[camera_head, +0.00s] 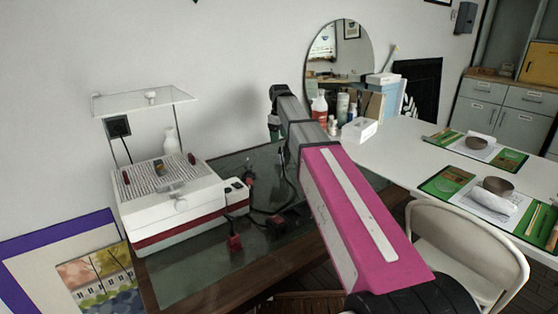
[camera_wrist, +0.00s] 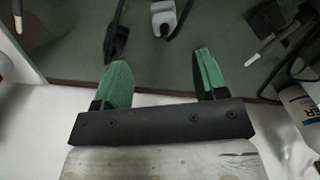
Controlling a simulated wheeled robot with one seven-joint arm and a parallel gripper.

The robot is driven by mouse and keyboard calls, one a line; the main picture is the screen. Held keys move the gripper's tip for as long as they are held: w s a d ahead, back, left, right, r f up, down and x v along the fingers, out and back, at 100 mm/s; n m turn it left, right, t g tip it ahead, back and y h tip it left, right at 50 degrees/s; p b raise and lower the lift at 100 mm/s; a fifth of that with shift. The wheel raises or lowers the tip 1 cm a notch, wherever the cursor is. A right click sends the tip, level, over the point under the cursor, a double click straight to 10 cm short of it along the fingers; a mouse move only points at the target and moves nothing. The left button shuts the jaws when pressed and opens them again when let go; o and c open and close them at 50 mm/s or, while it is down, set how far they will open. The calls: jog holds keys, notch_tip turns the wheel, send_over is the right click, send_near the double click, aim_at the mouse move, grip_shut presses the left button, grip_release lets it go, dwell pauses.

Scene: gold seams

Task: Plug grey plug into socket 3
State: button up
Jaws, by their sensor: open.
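In the wrist view my gripper (camera_wrist: 163,78) is open, with two green fingers apart and nothing between them. A light grey plug (camera_wrist: 168,14) with a cable lies on the dark tabletop, just beyond the gap between the fingertips and cut by the top edge of the picture. It does not touch the fingers. In the head view my magenta arm hides part of the table, and my fingers and the grey plug cannot be made out there. No socket marked 3 can be read in either view.
A black plug (camera_wrist: 117,38) lies beside the grey one; another (camera_wrist: 264,50) lies to the right. A red plug (camera_head: 234,243) lies on the glass-topped table (camera_head: 190,282) near a white-and-red device (camera_head: 180,205) with a raised clear panel (camera_head: 145,100). A white bottle (camera_wrist: 300,102) stands at right.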

aim_at(279, 153)
jog(key=shift+f, duration=2.6)
jog(key=shift+s+f, duration=0.2)
jog(key=shift+f, duration=1.15)
jog(key=shift+s+f, duration=0.2)
jog(key=shift+f, duration=1.1)
jog(key=c, duration=1)
